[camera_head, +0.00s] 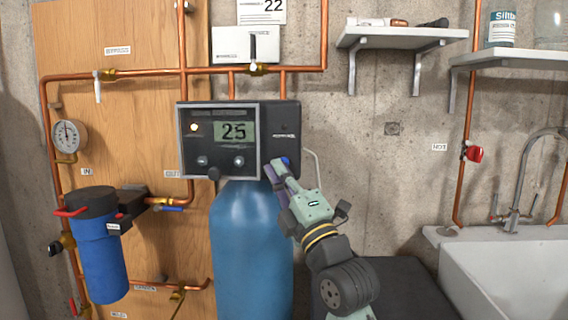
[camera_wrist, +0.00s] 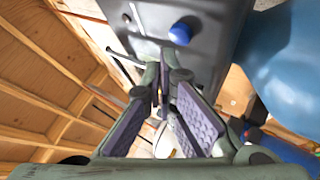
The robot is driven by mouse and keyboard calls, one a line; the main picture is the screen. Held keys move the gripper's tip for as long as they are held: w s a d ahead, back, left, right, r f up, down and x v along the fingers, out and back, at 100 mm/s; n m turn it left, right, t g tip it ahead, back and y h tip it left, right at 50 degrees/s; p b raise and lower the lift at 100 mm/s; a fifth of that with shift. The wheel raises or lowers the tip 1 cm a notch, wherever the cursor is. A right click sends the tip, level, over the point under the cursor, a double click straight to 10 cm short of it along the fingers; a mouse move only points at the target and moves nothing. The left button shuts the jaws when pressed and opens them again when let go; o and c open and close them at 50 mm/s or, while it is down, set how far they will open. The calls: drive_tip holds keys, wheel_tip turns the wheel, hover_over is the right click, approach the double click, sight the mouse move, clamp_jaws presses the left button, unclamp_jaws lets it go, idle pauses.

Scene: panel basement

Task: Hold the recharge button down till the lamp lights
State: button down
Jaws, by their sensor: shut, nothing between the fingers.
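The control box (camera_head: 284,119) sits at the head of a blue tank (camera_head: 250,245). Its framed panel has a display (camera_head: 235,131) reading 25, a small round lamp (camera_head: 194,127) glowing warm orange-white, and dark knobs below. A blue button (camera_head: 285,160) is on the box's right part; it also shows in the wrist view (camera_wrist: 180,33). I cannot read any label on it. My gripper (camera_head: 273,168) is shut and empty, its tips just left of and below the button. In the wrist view my gripper (camera_wrist: 163,78) points near the button, apart from it; contact with the box is unclear.
Copper pipes with valves (camera_head: 257,69) run above the box. A blue filter housing (camera_head: 100,245) and a gauge (camera_head: 68,136) are at left. A sink (camera_head: 500,275) stands at right, below wall shelves (camera_head: 400,34). The wall right of the box is mostly bare.

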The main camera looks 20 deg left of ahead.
drive_tip(key=shift+w, duration=0.15)
drive_tip(key=shift+w+a+b, duration=0.1)
drive_tip(key=shift+w+b, duration=0.2)
drive_tip(key=shift+b, duration=0.25)
drive_tip(key=shift+w+a+b, duration=0.15)
drive_tip(key=shift+w+b, duration=0.15)
drive_tip(key=shift+w, duration=0.1)
idle(2.0)
drive_tip(key=shift+s, duration=0.1)
idle(1.2)
drive_tip(key=shift+s+d+b, duration=0.25)
drive_tip(key=shift+s+b, duration=0.05)
drive_tip(key=shift+s, duration=0.4)
drive_tip(key=shift+s, duration=0.1)
drive_tip(key=s, duration=0.2)
drive_tip(key=s+d+b, duration=0.1)
drive_tip(key=s, duration=0.1)
drive_tip(key=shift+s+d, duration=0.2)
drive_tip(key=shift+s, duration=0.15)
